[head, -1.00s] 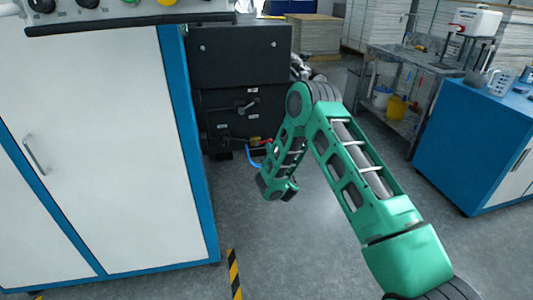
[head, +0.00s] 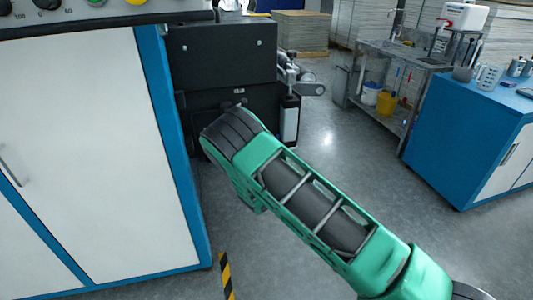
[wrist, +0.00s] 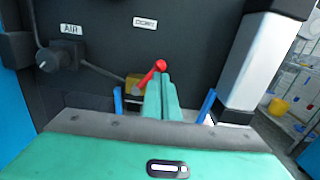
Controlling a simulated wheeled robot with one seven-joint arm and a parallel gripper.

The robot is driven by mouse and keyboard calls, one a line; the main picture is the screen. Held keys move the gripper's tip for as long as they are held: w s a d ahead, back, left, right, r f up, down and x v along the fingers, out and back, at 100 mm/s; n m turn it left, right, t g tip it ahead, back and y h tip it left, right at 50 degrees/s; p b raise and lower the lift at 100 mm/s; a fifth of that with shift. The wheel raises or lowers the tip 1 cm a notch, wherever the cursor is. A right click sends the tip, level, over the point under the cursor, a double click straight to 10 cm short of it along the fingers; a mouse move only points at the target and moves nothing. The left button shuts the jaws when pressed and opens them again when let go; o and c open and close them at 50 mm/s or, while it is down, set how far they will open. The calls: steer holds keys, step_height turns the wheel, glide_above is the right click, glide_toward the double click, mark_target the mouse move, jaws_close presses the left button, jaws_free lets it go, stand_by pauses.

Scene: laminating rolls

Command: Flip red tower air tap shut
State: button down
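The red tap lever (wrist: 156,71) shows in the wrist view, slanting up to the right from a brass valve body (wrist: 133,84) low on a black panel. My gripper (wrist: 161,84) has its two green fingers side by side, with no clear gap between them. The fingertips are at the lever, just below its red end and right of the valve body. I cannot tell whether they touch it. Nothing is seen held between the fingers. In the head view my green arm hides the gripper and the tap.
The black machine (head: 222,55) carries a label reading AIR (wrist: 71,30) above a dark knob (wrist: 47,58). A pale column (wrist: 258,62) stands right of the fingers. Blue hose (wrist: 207,104) shows beside the gripper. A white-and-blue cabinet (head: 80,150) is close on the left; open floor lies to the right.

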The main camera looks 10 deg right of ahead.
steer(key=shift+s+a+r+n, duration=0.1)
steer(key=shift+a+r+n, duration=0.25)
steer(key=shift+n, duration=0.8)
steer(key=shift+s+a+r+n, duration=0.15)
steer(key=shift+a+n, duration=0.35)
steer(key=shift+n, duration=0.6)
steer(key=shift+s+a+r+n, duration=0.1)
steer(key=shift+a+r+n, duration=0.25)
steer(key=shift+n, duration=0.8)
steer(key=shift+a+f, duration=0.1)
steer(key=shift+f, duration=0.1)
steer(key=s+d+f, duration=0.1)
steer(key=s, duration=0.5)
steer(key=s+d+f, duration=0.1)
steer(key=s, duration=0.5)
steer(key=shift+s+d+f, duration=0.15)
steer(key=shift+d+f, duration=0.25)
